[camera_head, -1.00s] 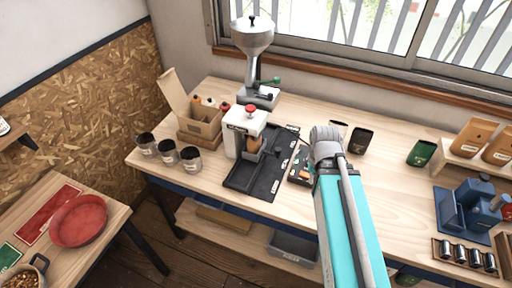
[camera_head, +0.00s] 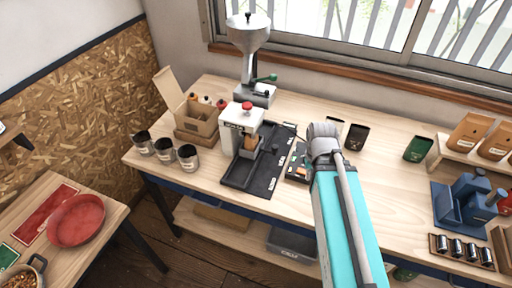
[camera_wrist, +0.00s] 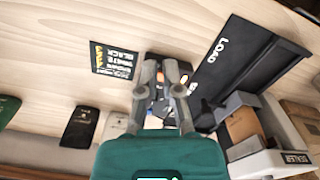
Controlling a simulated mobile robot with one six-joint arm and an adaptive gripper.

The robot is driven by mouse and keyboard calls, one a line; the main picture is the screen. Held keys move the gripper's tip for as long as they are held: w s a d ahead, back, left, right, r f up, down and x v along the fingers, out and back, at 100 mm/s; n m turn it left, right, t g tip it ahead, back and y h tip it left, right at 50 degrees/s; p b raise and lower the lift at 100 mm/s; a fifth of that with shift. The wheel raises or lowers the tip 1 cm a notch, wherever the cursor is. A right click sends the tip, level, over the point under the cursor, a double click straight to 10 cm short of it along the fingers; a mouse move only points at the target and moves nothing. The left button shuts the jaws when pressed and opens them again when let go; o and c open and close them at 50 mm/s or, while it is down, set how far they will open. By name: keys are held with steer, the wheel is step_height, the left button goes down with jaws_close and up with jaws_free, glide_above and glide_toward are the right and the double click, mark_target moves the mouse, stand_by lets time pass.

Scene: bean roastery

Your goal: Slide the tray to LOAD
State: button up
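A white sealer (camera_head: 241,117) with a red knob stands on the bench. A grey tray (camera_head: 249,153) holding a brown pouch (camera_head: 250,142) sits at its front, on a black track (camera_head: 263,180). In the wrist view the tray (camera_wrist: 236,106) is beside the sealer (camera_wrist: 270,165), and the LOAD label (camera_wrist: 218,50) is on the track (camera_wrist: 245,60), away from the tray. My gripper (camera_wrist: 160,72) has its fingers apart, to the side of the track and off the tray. In the head view my arm hides the fingertips.
A small dark box (camera_head: 297,166) with coloured parts lies between the track and my arm, partly hidden. Tins (camera_head: 165,150) and a cardboard box (camera_head: 196,125) stand left of the sealer. A grinder (camera_head: 250,60) is behind; dark pouches (camera_head: 356,137) stand right of my arm.

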steer(key=shift+o, duration=1)
steer(key=shift+w+r, duration=0.1)
steer(key=shift+w, duration=0.2)
steer(key=o, duration=0.6)
steer(key=shift+n, duration=0.6)
steer(key=w, duration=0.1)
steer(key=w+a+p, duration=0.1)
steer(key=w, duration=0.1)
steer(key=w+a+r, duration=0.1)
steer(key=w, duration=0.1)
steer(key=shift+w+r, duration=0.1)
step_height(320, 180, up, 3)
steer(key=n+p, duration=0.4)
glide_above(275, 146)
steer(key=shift+r, duration=0.1)
steer(key=shift+f+b, duration=0.25)
steer(key=shift+b, duration=0.15)
step_height(275, 146, down, 13)
steer(key=b, duration=1.3)
steer(key=shift+f, duration=0.15)
jaws_close()
